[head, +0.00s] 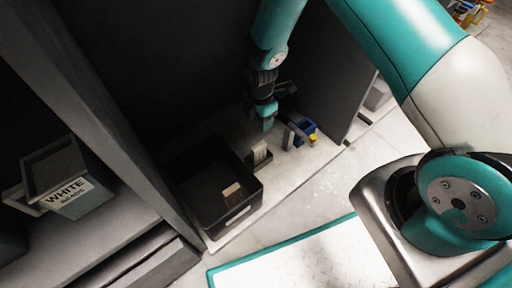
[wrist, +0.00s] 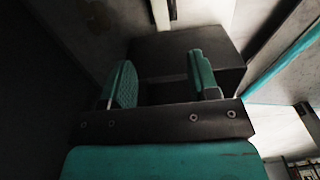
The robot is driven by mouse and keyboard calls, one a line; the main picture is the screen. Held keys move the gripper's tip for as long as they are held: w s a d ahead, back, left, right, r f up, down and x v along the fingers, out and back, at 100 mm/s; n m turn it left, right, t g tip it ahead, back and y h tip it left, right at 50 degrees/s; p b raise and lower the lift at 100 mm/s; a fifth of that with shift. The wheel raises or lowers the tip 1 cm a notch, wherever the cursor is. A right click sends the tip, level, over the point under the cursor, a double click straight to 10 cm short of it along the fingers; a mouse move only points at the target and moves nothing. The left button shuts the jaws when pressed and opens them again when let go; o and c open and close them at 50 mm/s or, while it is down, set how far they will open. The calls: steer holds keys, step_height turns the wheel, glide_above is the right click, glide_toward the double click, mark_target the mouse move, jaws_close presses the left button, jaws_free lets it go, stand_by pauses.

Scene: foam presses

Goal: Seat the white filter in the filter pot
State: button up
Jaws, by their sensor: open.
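My gripper (head: 267,118) reaches down into the dark bay. In the wrist view its teal fingers stand apart with nothing seen between them (wrist: 162,76). Pale upright pieces (head: 260,152) sit in a small dark holder, below and just left of the gripper in the head view; one may be the white filter, but they are too small to tell. A small blue pot-like thing with a yellow part (head: 303,131) stands to the right of the gripper and may be the filter pot. A dark box (wrist: 185,45) lies beyond the fingers in the wrist view.
A black open bin (head: 222,218) with a tan block (head: 231,190) inside stands at the front left of the pale ledge. A grey panel (head: 335,75) rises behind the blue thing.

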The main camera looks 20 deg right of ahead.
mark_target(259, 151)
step_height(259, 151, down, 12)
steer(key=b, duration=0.7)
steer(key=shift+w+f, duration=0.1)
steer(key=shift+f, duration=0.05)
steer(key=f+b, duration=0.5)
steer(key=shift+s+a+f, duration=0.1)
steer(key=shift+s+f, duration=0.05)
steer(key=shift+s, duration=0.05)
steer(key=shift+c, duration=0.2)
jaws_close()
